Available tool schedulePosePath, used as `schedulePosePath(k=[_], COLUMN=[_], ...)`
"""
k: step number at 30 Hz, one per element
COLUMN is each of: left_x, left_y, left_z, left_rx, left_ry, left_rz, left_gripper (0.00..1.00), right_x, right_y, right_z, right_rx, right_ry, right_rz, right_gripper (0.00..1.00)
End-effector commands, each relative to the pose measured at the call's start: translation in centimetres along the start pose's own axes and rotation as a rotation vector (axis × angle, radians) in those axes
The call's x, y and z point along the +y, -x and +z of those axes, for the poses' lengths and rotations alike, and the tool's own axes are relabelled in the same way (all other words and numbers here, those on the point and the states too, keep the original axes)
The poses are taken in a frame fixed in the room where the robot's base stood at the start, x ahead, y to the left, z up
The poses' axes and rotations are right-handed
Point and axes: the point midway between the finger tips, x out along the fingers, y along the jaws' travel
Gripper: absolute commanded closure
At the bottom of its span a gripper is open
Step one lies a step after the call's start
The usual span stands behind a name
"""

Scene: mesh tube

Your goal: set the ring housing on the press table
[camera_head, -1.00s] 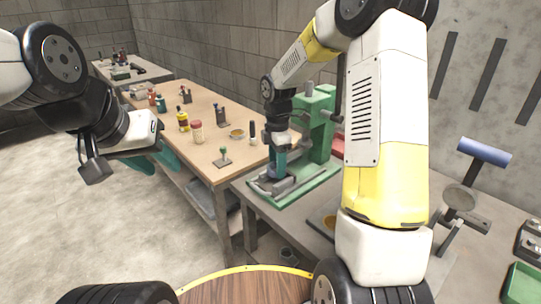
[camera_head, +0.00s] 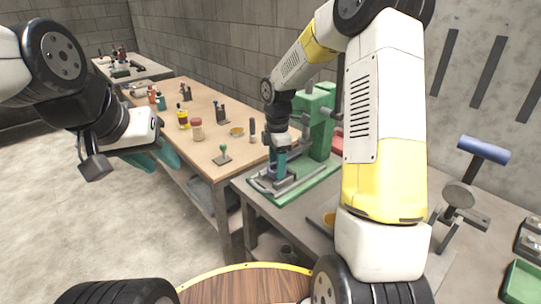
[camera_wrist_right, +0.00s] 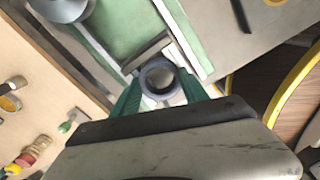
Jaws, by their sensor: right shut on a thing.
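The ring housing (camera_wrist_right: 159,78) is a dark blue-grey ring with an open bore. In the right wrist view it sits between the teal fingers of my right gripper (camera_wrist_right: 162,90), which is shut on it. In the head view my right gripper (camera_head: 279,163) points down at the base of the green press (camera_head: 320,120), low over the grey press table (camera_head: 297,183). I cannot tell whether the ring touches the table. My left gripper (camera_head: 156,159) is empty, its teal fingers apart, in the air left of the wooden bench.
The wooden bench (camera_head: 205,165) behind holds bottles, a yellow dish (camera_head: 236,131) and a green-knobbed stamp (camera_head: 222,154). The press stands on a grey bench with a blue-topped stand (camera_head: 484,150) and green tray (camera_head: 524,282) at right. The press column rises close beside my right gripper.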

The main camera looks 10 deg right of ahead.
Motion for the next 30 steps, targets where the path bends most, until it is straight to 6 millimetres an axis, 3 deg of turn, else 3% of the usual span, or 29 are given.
schedulePosePath(k=[28,29,30], left_x=[0.00,0.00,0.00], left_y=[0.00,0.00,0.00], left_z=[0.00,0.00,0.00], left_rx=[0.000,0.000,0.000], left_ry=[0.000,0.000,0.000], left_rz=[0.000,0.000,0.000], left_gripper=[0.64,0.64,0.64], right_x=[0.01,0.01,0.01], right_y=[-0.13,-0.13,-0.12], right_z=[0.00,0.00,0.00], right_rx=[0.000,0.000,0.000], right_ry=[0.000,0.000,0.000], right_rz=[0.000,0.000,0.001], right_gripper=[1.00,0.44,0.36])
